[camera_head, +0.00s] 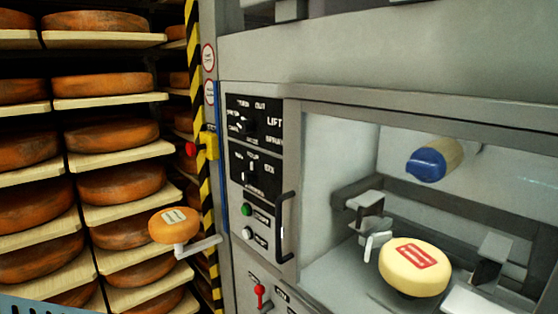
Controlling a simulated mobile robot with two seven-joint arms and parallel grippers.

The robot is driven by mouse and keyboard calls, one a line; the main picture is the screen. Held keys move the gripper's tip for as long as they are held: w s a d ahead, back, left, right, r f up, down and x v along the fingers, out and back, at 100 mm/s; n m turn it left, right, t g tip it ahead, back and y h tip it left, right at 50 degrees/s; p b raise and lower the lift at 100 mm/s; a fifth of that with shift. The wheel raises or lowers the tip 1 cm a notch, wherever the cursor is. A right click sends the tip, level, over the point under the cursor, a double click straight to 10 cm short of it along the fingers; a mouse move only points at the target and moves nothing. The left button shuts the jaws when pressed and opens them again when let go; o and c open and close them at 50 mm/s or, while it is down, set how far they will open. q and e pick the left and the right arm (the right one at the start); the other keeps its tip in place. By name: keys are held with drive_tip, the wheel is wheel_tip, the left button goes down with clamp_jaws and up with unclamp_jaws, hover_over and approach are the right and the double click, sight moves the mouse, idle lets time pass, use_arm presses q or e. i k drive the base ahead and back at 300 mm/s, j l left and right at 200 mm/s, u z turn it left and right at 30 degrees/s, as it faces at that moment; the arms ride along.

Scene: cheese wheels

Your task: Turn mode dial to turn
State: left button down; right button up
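The black upper control panel (262,104) on the grey machine carries a dark dial (249,125) ringed by white labels. TURN seems to be printed above it, with OUT, LIFT and SPRAY to its right; the left labels are blurred. I cannot tell where this dial points. A second black panel (271,184) just below has another dial (252,170) with a pale, roughly upright mark. Neither of my grippers shows in the head view, and nothing touches the dials.
Below are a green button (246,209), a white button (247,232), a black handle (283,228) and a red lever (260,291). A yellow cheese wheel (415,267) sits inside the machine. Orange wheels fill the left shelves (105,40); one (174,225) stands on a grey arm-like support.

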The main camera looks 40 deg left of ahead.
sight(245, 127)
drive_tip(key=u, duration=1.55)
